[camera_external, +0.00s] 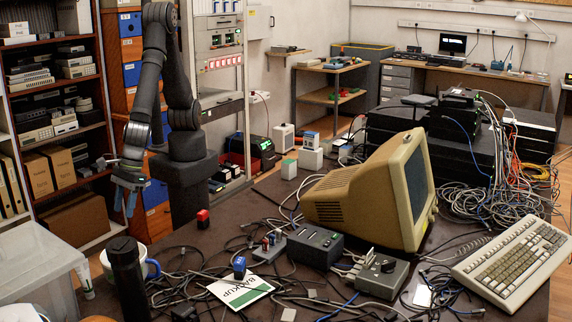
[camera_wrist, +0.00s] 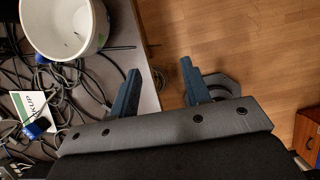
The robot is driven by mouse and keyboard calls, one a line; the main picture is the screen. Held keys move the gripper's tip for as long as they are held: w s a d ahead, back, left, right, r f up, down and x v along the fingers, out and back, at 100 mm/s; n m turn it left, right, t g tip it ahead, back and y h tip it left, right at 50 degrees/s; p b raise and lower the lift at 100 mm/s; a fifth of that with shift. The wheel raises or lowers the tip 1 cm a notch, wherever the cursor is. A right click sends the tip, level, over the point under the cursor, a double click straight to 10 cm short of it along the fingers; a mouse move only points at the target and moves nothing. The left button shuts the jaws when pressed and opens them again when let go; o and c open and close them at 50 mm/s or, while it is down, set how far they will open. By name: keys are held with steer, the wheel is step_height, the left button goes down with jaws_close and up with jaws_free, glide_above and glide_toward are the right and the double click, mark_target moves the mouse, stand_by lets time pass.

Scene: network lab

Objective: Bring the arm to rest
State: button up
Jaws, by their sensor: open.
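My gripper (camera_external: 126,201) hangs at the end of my arm on the left of the external view, pointing down. It is empty, and its two blue fingers stand apart. In the wrist view my gripper (camera_wrist: 158,90) is over the table's edge, with one finger above the tabletop side and the other above the wooden floor. My arm is raised and folded beside its dark base at the table's back left. Nothing is held between the fingers.
A white bucket (camera_wrist: 62,25) stands on the table (camera_wrist: 133,47) near my gripper. A dark bottle (camera_external: 128,280) and a clear plastic box (camera_external: 38,268) are in front. Cables, a beige monitor (camera_external: 345,195) and a keyboard (camera_external: 512,262) crowd the table. Shelves (camera_external: 105,130) stand behind my gripper.

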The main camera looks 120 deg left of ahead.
steer(key=w+f, duration=0.2)
steer(key=w, duration=0.1)
steer(key=w+f, duration=0.1)
steer(key=w, duration=0.2)
steer(key=w+a+f, duration=0.1)
steer(key=w+f, duration=0.1)
steer(key=w, duration=0.1)
steer(key=shift+w+f, duration=0.35)
steer(key=shift+o, duration=0.5)
